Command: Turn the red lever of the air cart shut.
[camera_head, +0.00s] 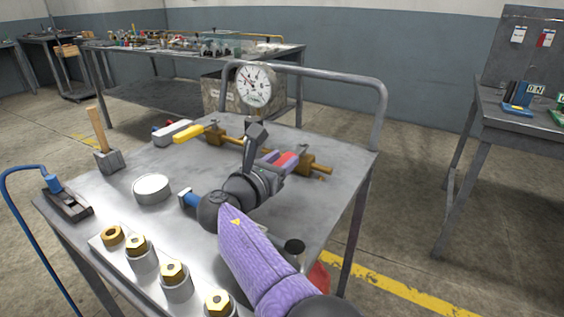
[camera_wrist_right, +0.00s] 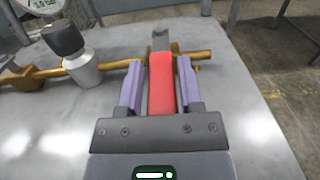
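The red lever (camera_wrist_right: 162,84) sits on a brass pipe (camera_wrist_right: 110,66) on the air cart's grey top (camera_head: 330,178). In the right wrist view it points back toward my gripper, across the line of the pipe. My right gripper (camera_wrist_right: 160,88) has its purple fingers on either side of the lever, with narrow gaps showing, so it looks open around it. In the head view the right gripper (camera_head: 281,160) partly hides the lever. A yellow lever (camera_head: 188,133) lies farther left on the cart. My left gripper is not in view.
A gauge (camera_head: 254,85) and a grey handrail (camera_head: 340,78) stand at the cart's far edge. A black-topped metal fitting (camera_wrist_right: 72,50) stands left of the lever. A round tin (camera_head: 151,188), a wooden-handled tool (camera_head: 99,130) and several brass-topped fittings (camera_head: 174,277) occupy the left and front.

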